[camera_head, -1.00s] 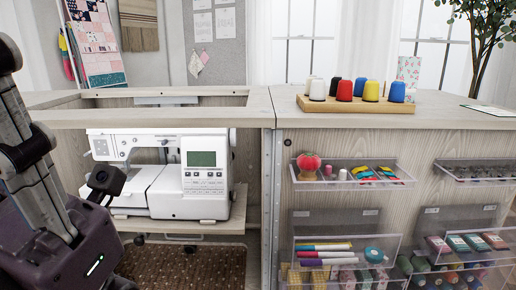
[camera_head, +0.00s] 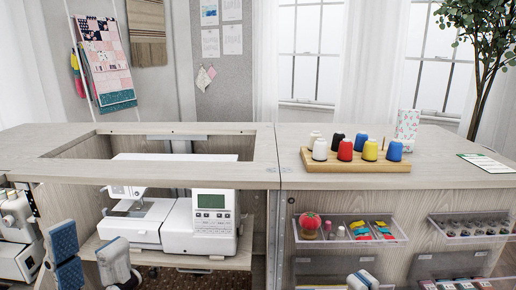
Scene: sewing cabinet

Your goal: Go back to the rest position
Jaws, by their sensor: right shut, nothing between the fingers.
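My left gripper (camera_head: 92,258) shows at the lower left of the head view, its two blue-padded fingers pointing up and apart, with nothing between them. It stands in front of the cabinet's left bay and is not holding anything. Only the tip of my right gripper (camera_head: 362,281) shows at the bottom edge, in front of the drawers; it is shut and empty. The rest of both arms is out of view.
A white sewing machine (camera_head: 205,222) sits on a shelf under the opening in the cabinet top (camera_head: 350,187). A wooden rack (camera_head: 330,165) of coloured spools stands on top. A clear tray (camera_head: 350,240) with a red pincushion (camera_head: 309,221) juts from the front. Another machine (camera_head: 15,225) is at far left.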

